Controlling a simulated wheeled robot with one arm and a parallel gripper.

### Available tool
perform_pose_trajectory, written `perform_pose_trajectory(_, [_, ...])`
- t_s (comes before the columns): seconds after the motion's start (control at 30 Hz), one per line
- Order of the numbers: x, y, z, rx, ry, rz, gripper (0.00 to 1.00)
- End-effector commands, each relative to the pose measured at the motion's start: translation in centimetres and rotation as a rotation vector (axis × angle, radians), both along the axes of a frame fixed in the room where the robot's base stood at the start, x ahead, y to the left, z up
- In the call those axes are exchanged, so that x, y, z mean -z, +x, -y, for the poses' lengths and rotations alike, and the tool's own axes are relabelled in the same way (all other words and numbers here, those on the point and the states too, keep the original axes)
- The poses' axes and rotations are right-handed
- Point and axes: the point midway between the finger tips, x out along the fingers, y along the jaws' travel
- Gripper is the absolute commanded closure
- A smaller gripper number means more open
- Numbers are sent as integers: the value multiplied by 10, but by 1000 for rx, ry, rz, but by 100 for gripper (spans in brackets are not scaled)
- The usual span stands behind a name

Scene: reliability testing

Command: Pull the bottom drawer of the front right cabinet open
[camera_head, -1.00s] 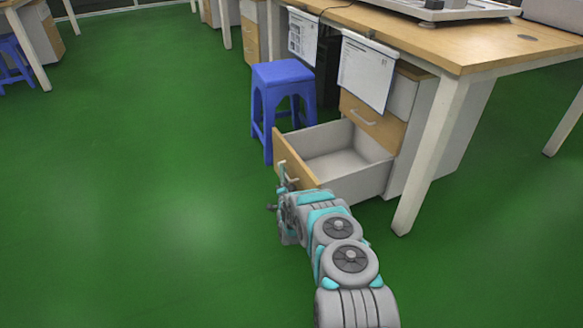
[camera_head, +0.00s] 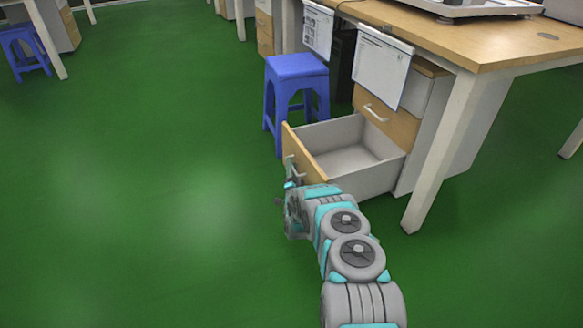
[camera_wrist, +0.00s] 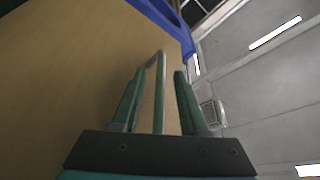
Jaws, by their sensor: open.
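The bottom drawer (camera_head: 352,160) of the front right cabinet (camera_head: 428,125) stands pulled out, and its empty grey inside shows in the head view. Its wooden front (camera_head: 304,153) faces left, with a light bar handle (camera_head: 291,166) on it. In the wrist view the drawer front (camera_wrist: 75,75) fills the left, and the handle (camera_wrist: 160,85) stands between the two fingers of my gripper (camera_wrist: 157,100). The fingers are open, with gaps to the handle. In the head view the fingertips are small beside the handle, and contact cannot be told.
A blue stool (camera_head: 295,95) stands just behind the open drawer. A white table leg (camera_head: 437,160) is to its right, under the wooden desk (camera_head: 480,38). Sheets of paper (camera_head: 377,66) hang from the desk edge.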

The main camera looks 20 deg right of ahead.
Motion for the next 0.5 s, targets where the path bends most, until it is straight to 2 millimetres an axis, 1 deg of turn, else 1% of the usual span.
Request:
perform_pose_trajectory(0.13, [0,-1,0,0,0,0,56])
perform_pose_trajectory(0.27, [2,-7,-2,0,0,0,56])
perform_pose_trajectory(0.37, [3,-15,-5,-1,0,1,56])
perform_pose_trajectory(0.5, [8,-33,-10,0,0,-4,56])
